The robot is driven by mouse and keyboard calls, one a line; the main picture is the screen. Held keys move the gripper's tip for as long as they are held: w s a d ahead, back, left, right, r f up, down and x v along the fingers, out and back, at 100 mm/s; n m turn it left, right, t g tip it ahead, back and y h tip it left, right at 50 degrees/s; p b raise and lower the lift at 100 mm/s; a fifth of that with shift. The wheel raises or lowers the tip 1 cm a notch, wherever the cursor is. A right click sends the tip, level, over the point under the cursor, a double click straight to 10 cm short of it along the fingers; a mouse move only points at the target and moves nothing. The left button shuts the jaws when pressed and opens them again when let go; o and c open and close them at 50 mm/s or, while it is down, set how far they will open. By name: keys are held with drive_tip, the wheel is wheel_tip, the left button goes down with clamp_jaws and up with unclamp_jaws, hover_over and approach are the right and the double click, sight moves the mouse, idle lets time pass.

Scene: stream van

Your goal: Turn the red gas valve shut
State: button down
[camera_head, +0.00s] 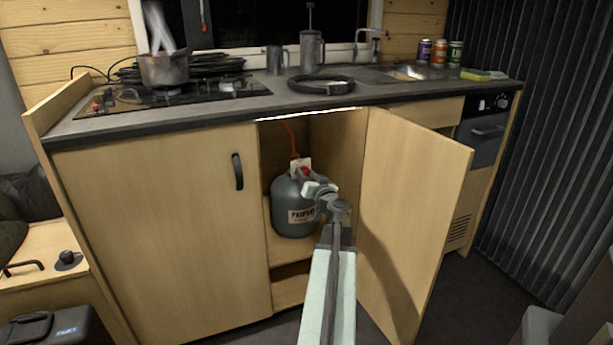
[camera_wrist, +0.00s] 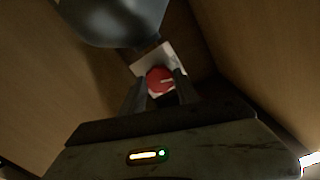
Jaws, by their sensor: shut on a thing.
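The red gas valve (camera_wrist: 159,80) is a round red knob with a pale mark on its face, in front of a white plate (camera_wrist: 143,61). In the wrist view it sits between the two fingers of my gripper (camera_wrist: 160,90), which is shut on it. In the head view a bit of the red valve (camera_head: 305,171) shows above my gripper (camera_head: 302,176), at the top of the grey gas bottle (camera_head: 291,212). The bottle stands upright on a shelf inside the open cupboard. My gripper and wrist hide part of the valve and the bottle's right side.
The open cupboard door (camera_head: 415,210) stands to the right of my arm, and the closed door (camera_head: 160,235) is to the left. An orange hose (camera_head: 289,137) rises from the bottle's top. A smoking pot (camera_head: 164,70) stands on the stove.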

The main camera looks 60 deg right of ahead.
drive_tip(key=m, duration=0.3)
drive_tip(key=shift+s+m, duration=0.1)
drive_tip(key=shift+m, duration=0.3)
drive_tip(key=m, duration=0.3)
drive_tip(key=shift+m, duration=0.3)
drive_tip(key=m, duration=0.6)
drive_tip(key=shift+f+m, duration=0.1)
drive_tip(key=shift+m, duration=0.2)
drive_tip(key=c, duration=0.9)
unclamp_jaws()
